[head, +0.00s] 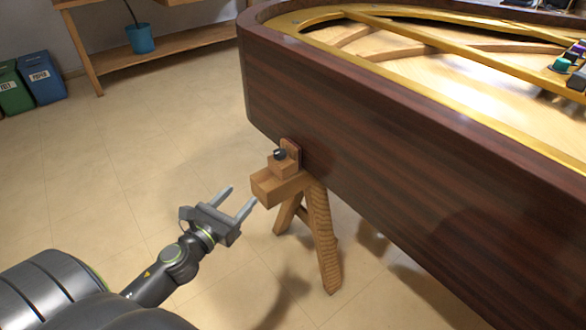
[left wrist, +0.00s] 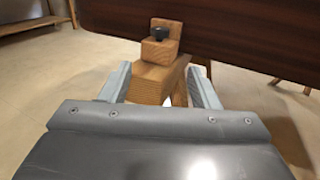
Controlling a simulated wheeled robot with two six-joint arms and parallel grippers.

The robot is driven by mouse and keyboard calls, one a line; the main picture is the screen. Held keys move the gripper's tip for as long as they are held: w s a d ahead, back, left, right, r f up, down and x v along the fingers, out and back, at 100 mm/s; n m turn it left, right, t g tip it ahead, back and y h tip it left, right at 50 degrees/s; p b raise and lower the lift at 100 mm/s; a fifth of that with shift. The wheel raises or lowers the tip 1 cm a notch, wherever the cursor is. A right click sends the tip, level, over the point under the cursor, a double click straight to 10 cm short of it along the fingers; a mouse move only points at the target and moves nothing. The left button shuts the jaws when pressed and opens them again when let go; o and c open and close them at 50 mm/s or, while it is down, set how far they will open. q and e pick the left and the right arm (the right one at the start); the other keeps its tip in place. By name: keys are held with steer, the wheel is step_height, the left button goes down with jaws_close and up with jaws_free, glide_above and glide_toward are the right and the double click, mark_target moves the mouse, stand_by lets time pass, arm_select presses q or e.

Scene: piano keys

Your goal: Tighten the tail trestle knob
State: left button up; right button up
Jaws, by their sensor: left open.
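The tail trestle (head: 315,225) is wooden and stands under the tail end of the dark brown piano case (head: 400,150). A small black knob (head: 280,154) sits on the wooden block on top of its beam. In the left wrist view the knob (left wrist: 159,33) shows upright beyond the fingers, against the wooden block. My left gripper (head: 238,199) is open and empty, just left of and below the trestle beam's end. In the left wrist view its fingers (left wrist: 162,82) lie on either side of the beam in the picture, with the knob farther off. My right gripper is not in view.
The piano's open top shows a gold frame (head: 430,40) and several small items at the upper right. Green (head: 14,90) and blue (head: 41,78) bins and a wooden shelf (head: 160,47) with a blue pot (head: 140,38) stand at the back left. The floor at left is clear.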

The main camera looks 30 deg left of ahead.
arm_select(q)
steer(key=w, duration=0.1)
steer(key=p, duration=0.4)
glide_toward(276, 157)
steer(key=w, duration=0.8)
steer(key=shift+r, duration=0.1)
steer(key=shift+w, duration=0.7)
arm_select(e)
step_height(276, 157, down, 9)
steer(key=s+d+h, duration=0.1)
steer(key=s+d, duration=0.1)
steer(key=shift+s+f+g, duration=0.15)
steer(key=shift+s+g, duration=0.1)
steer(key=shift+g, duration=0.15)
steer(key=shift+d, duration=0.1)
arm_select(q)
steer(key=c, duration=1)
